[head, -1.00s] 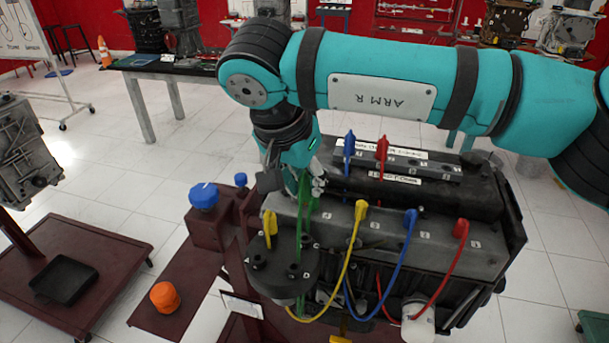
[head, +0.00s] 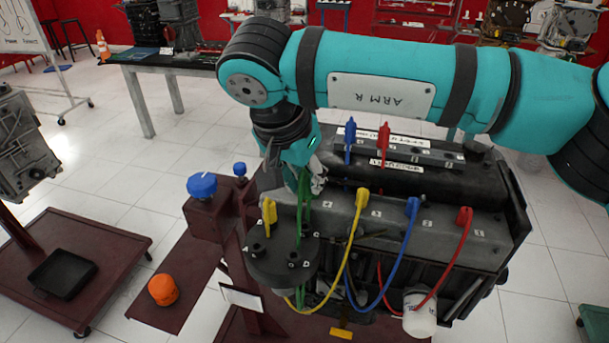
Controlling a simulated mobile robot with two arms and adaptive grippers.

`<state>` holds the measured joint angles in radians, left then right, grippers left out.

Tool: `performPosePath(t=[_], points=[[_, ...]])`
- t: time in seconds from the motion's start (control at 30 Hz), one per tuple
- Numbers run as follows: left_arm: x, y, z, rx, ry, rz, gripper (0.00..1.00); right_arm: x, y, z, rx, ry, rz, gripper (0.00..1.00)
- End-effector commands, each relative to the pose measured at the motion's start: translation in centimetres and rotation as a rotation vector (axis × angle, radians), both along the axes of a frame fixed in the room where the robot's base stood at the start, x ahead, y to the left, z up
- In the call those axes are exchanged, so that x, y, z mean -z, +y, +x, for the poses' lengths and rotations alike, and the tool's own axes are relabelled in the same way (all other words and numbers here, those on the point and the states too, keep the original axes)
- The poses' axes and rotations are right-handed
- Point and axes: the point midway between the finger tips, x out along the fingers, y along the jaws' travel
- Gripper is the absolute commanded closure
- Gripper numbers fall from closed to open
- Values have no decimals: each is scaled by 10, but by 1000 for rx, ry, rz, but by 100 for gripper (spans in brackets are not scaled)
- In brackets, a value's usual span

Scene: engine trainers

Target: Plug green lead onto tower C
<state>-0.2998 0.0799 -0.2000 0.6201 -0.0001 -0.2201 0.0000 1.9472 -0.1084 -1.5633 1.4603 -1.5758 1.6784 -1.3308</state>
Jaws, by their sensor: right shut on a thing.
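My right gripper (head: 300,181) points down above the round black distributor cap (head: 272,277). It is shut on the green lead (head: 301,215), whose upper end is partly hidden by the fingers. The green lead hangs down at the cap's back right, by the letter C. From this angle I cannot tell whether its end touches tower C, which it hides. A yellow boot (head: 268,213) stands upright on the cap's back left tower. The towers by the letters A (head: 257,249) and D (head: 293,258) show bare. My left gripper is not in view.
The cap sits beside the black engine (head: 470,240). Yellow, blue (head: 411,208) and red (head: 463,217) leads loop in front of it. Blue and red boots stand behind, near my arm. A blue knob (head: 202,186), an orange cap (head: 163,290) and a white cup (head: 419,316) are nearby.

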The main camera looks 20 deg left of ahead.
Motion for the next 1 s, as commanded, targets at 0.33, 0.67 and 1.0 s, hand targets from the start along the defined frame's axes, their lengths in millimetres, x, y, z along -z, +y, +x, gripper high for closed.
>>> performPosePath(t=[0.33, 0.67, 1.0], points=[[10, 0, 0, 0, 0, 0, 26, 13, 0, 0, 0, 1, 0, 100], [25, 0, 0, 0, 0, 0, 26, 33, 0, 0, 0, 1, 0, 100], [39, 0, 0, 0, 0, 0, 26, 52, 0, 0, 1, 0, 0, 100]])
